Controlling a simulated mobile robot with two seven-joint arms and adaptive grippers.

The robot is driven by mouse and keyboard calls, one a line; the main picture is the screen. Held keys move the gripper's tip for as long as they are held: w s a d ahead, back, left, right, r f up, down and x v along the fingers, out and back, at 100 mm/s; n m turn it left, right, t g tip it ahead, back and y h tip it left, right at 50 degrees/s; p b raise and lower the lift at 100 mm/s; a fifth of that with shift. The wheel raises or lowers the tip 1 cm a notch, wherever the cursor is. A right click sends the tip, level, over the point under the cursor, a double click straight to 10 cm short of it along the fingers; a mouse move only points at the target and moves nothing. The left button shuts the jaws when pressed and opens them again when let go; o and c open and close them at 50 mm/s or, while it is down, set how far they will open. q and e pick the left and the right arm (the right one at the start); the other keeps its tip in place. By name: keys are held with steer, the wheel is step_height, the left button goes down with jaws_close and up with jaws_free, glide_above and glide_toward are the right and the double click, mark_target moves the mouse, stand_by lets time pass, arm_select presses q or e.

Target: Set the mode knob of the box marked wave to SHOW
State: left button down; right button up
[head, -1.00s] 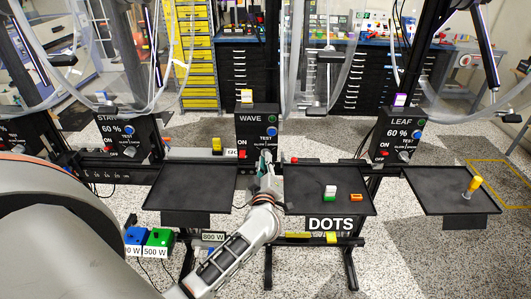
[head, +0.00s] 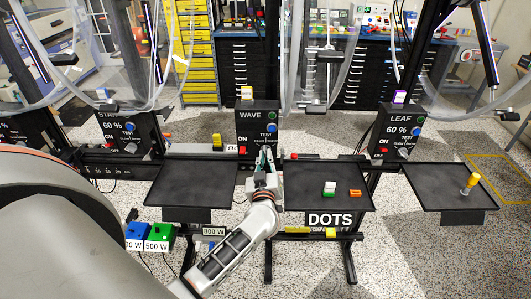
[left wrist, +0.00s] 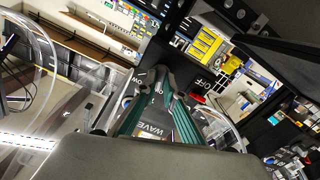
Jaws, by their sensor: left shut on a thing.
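The box marked WAVE (head: 250,127) is a black panel near the middle of the head view. It carries a green light, a blue TEST button (head: 271,129) and a red ON switch (head: 242,149). My left gripper (head: 266,153) reaches up to the lower right of this panel, at the mode knob. Its fingers are shut on the knob, which they hide along with part of its lettering, so its setting cannot be read. In the left wrist view the green-sided fingers (left wrist: 165,88) are close together in front of the panel, whose WAVE lettering appears tilted. My right gripper is not in view.
Black trays (head: 190,186) stand below the panels; one bears white-green and orange blocks. A yellow peg (head: 471,181) stands on the right tray. The LEAF box (head: 397,132) is to the right. Blue and green boxes (head: 159,237) sit at lower left. Clear tubes hang above.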

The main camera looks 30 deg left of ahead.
arm_select(q)
steer(key=shift+m, duration=0.3)
steer(key=m, duration=0.4)
stand_by(0.3)
steer(key=shift+m, duration=0.3)
steer(key=shift+m, duration=2.2)
steer(key=m, duration=0.4)
steer(key=shift+m, duration=0.3)
